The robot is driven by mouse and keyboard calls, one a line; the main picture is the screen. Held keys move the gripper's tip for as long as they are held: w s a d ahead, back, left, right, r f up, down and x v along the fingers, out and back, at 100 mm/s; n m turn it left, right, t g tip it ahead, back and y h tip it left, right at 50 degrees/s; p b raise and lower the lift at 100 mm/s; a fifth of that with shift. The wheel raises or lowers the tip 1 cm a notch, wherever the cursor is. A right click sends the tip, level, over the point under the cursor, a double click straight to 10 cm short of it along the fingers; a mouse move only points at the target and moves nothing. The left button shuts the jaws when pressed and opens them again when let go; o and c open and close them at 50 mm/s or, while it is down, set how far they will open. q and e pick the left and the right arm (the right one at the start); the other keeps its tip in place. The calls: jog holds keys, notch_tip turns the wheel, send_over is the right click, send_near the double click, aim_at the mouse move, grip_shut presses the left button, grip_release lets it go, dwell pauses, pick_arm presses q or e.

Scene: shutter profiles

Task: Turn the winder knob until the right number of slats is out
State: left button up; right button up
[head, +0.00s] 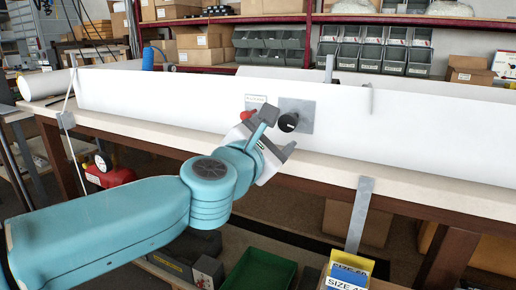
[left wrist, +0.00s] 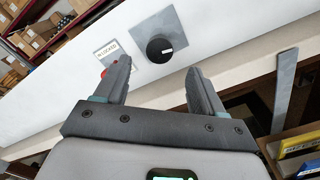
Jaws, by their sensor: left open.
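The winder knob (head: 288,122) is black and round, on a square grey plate (head: 305,110) on the front of a long white housing (head: 170,100). In the left wrist view the knob (left wrist: 159,49) shows a white pointer mark, with the plate (left wrist: 150,28) around it. My left gripper (head: 279,131) is open and empty, its fingers pointing at the knob. In the left wrist view the knob is just beyond the gap between the fingertips (left wrist: 158,68), apart from both. I cannot make out any separate slats. My right gripper is not in view.
A small label (left wrist: 107,52) and a red part (left wrist: 103,73), partly hidden, are left of the knob. The housing is on a pale workbench (head: 430,184). A grey metal strip (head: 359,215) hangs at the bench's front. Shelves with grey bins (head: 265,45) stand behind.

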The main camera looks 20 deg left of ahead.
pick_arm(q)
jog(key=s+p, duration=0.1)
jog(key=s, duration=0.6)
jog(key=shift+s, duration=0.2)
jog(key=shift+a, duration=0.1)
